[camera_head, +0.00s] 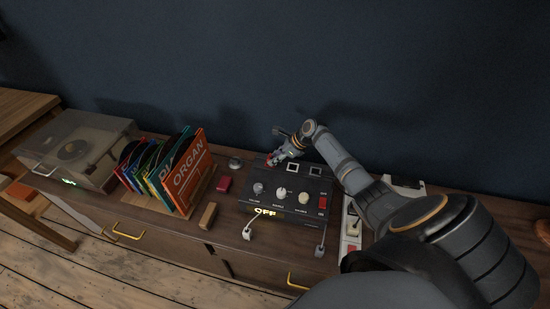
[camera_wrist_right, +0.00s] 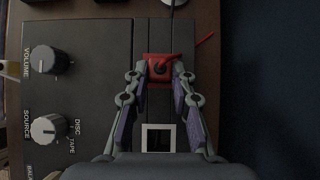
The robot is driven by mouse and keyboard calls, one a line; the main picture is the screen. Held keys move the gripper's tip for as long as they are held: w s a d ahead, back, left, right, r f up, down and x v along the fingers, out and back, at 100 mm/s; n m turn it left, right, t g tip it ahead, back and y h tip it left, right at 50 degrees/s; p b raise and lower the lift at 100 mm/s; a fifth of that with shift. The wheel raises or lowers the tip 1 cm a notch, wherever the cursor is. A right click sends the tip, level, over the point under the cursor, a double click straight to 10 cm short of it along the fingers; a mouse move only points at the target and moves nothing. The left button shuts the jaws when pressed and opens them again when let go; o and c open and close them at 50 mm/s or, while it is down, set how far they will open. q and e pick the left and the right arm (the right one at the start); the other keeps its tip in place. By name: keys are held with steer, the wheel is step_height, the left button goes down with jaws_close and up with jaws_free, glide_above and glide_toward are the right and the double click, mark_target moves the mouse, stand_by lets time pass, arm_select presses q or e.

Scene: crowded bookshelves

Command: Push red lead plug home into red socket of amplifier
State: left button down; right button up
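The amplifier (camera_head: 287,207) is a dark box with knobs on the low cabinet; its panel (camera_wrist_right: 75,110) fills the left of the right wrist view. My right gripper (camera_head: 274,160) reaches down at its back left corner. In the right wrist view, the fingertips of the right gripper (camera_wrist_right: 162,76) sit against both sides of a square red plug (camera_wrist_right: 158,68) with a dark round centre. The red socket cannot be told apart from the plug, and how deep the plug sits is hidden. My left gripper is not in view.
White-framed dark squares (camera_head: 292,167) lie beside the plug on the amplifier. A white power strip (camera_head: 351,232) lies right.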

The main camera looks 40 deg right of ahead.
steer(key=o, duration=0.4)
steer(key=p+v, duration=0.1)
steer(key=v, duration=1.1)
stand_by(0.6)
